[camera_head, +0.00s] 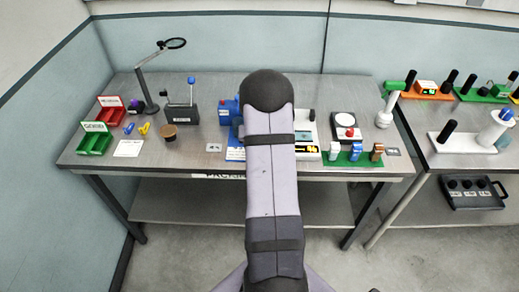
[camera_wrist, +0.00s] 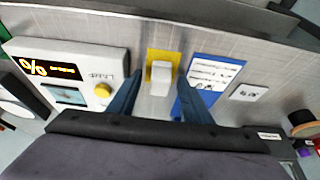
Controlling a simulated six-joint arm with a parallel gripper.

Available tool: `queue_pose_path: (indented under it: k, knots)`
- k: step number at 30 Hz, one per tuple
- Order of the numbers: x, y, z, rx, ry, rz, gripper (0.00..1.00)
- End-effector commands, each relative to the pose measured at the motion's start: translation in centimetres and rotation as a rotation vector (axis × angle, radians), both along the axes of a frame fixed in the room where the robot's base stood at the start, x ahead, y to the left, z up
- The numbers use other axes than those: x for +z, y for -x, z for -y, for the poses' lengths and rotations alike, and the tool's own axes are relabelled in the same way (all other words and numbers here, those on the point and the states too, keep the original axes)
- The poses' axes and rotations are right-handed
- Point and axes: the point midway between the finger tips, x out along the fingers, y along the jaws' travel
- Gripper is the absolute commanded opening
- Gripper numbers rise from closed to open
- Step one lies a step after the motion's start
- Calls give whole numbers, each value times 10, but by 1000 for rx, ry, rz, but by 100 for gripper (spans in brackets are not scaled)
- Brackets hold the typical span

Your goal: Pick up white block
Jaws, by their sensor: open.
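In the wrist view, a small white block (camera_wrist: 161,76) stands on a yellow patch (camera_wrist: 151,55) on the metal table. My gripper (camera_wrist: 159,78) is open, with one dark blue finger on each side of the block. I see a gap on both sides, and nothing is held. How far the fingertips are above the table is hard to tell. In the head view, my arm hides this block and the gripper. Another white block (camera_head: 334,152) shows there on a green base (camera_head: 350,159), beside a blue and a brown one.
In the wrist view, a white scale (camera_wrist: 84,58) with a yellow knob is on the left. A blue-and-white card (camera_wrist: 207,78) and a small white label (camera_wrist: 248,92) lie on the right. In the head view, red (camera_head: 110,103) and green bins (camera_head: 93,141) stand at the table's left.

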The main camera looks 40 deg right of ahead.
Motion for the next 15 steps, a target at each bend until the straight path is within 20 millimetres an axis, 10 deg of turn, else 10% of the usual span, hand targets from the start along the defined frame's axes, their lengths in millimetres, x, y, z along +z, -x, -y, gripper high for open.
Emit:
queue_pose_path:
  k: [4, 9, 15]
  knots:
    - [0, 0, 0, 0, 0, 0, 43]
    - [0, 0, 0, 0, 0, 0, 2]
    - [0, 0, 0, 1, 0, 0, 2]
